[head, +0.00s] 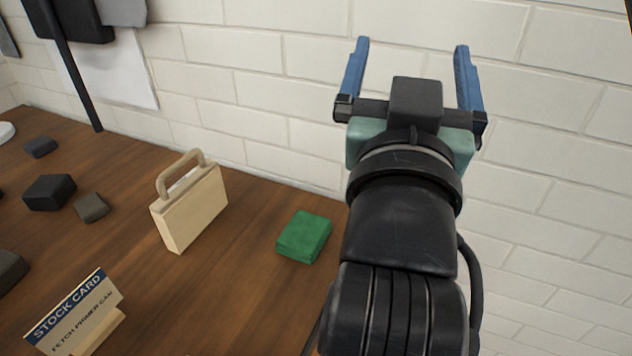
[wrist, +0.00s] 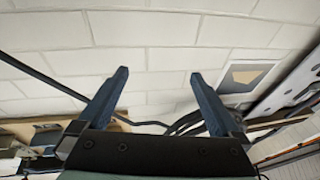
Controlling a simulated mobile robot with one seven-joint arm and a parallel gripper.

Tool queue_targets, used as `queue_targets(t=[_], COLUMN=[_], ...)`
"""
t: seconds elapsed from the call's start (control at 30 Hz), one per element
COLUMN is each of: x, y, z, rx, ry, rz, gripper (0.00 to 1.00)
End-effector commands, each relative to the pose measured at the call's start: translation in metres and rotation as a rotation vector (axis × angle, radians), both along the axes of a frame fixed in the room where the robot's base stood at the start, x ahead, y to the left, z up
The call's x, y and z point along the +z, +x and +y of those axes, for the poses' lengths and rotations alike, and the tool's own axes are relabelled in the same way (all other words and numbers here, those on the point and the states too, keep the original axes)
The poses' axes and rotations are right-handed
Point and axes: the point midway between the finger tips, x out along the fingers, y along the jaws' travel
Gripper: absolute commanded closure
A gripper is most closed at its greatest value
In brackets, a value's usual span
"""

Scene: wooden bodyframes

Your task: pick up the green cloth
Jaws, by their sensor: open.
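The green cloth (head: 304,236) lies folded in a small block on the wooden table, near its right end, in the head view. My gripper (head: 412,52) is raised above and to the right of the cloth, in front of the white wall. Its two blue fingers are spread wide with nothing between them. In the wrist view the open fingers (wrist: 160,82) point at the wall, and I do not see the cloth there.
A cream case with a handle (head: 190,206) stands left of the cloth. A stock card sign (head: 78,312) stands at the front left. Several dark blocks (head: 50,192) lie on the left of the wooden table (head: 245,290). The white brick wall (head: 270,95) runs behind.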

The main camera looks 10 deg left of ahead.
Motion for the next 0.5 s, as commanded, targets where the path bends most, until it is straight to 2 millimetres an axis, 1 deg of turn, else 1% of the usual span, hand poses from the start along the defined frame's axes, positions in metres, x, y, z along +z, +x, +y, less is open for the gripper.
queue_targets(t=[0.03,0.2,0.33,0.37,0.43,0.47,0.5], x=[0.017,0.022,0.017,0.013,-0.002,-0.014,-0.035], y=[0.005,0.023,0.04,0.044,0.057,0.063,0.068], z=[0.0,0.001,0.002,0.003,0.007,0.012,0.019], rx=[0.0,-0.006,-0.019,-0.024,-0.041,-0.051,-0.066], ry=[0.001,0.005,0.013,0.017,0.031,0.042,0.057], rz=[0.04,0.183,0.332,0.377,0.519,0.603,0.708], gripper=[0.0,0.0,0.0,0.0,0.0,0.0,0.0])
